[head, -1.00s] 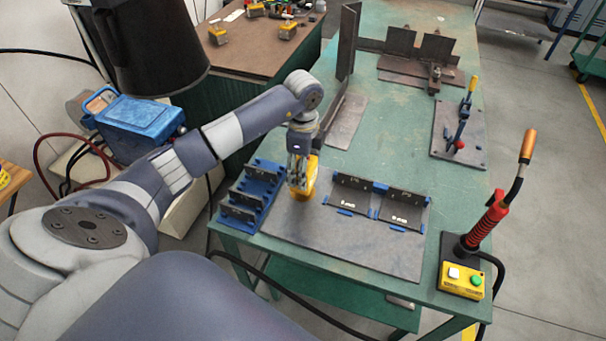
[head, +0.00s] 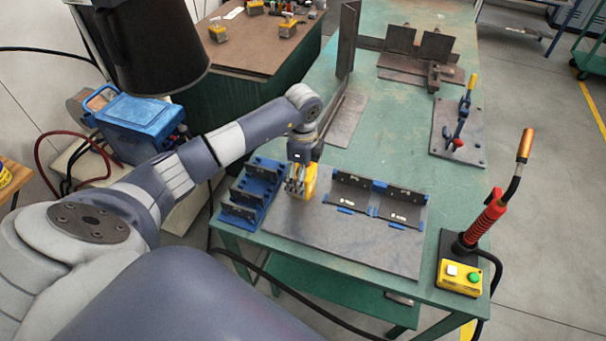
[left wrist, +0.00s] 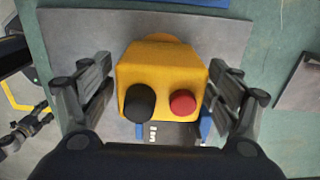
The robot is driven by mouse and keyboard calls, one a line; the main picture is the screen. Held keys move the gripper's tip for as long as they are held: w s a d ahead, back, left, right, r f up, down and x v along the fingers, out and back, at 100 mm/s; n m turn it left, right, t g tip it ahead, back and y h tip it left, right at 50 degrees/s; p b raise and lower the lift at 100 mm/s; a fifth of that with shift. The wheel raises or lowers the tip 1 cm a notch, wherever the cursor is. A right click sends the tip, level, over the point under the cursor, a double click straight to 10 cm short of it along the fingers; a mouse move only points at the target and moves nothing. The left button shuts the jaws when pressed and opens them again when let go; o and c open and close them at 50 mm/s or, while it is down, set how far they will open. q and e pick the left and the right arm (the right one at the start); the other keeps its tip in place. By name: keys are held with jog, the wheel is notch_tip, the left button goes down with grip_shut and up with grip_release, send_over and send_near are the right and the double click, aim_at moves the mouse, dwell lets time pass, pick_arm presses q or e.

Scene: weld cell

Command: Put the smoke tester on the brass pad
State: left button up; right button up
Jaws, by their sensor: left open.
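A yellow block with a black cap and a red cap, which I take for the smoke tester (left wrist: 162,70), stands on the dark plate (head: 340,242) on the green table. In the head view the yellow block (head: 310,178) is partly hidden by my left gripper (head: 298,186). In the left wrist view my left gripper (left wrist: 160,98) is open, one finger on each side of the block, with gaps showing between fingers and block. I cannot make out a brass pad in either view. My right gripper is not in view.
A blue rack (head: 250,192) stands left of the block, and dark angle brackets with blue clips (head: 378,200) lie to its right. A red-handled torch (head: 485,220) and a yellow button box (head: 460,278) stand at the table's right edge. The plate's front is clear.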

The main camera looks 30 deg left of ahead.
pick_arm(q)
jog(key=shift+r, duration=0.45)
notch_tip(320, 180, up, 11)
jog(key=b, duration=0.2)
jog(key=shift+r, duration=0.2)
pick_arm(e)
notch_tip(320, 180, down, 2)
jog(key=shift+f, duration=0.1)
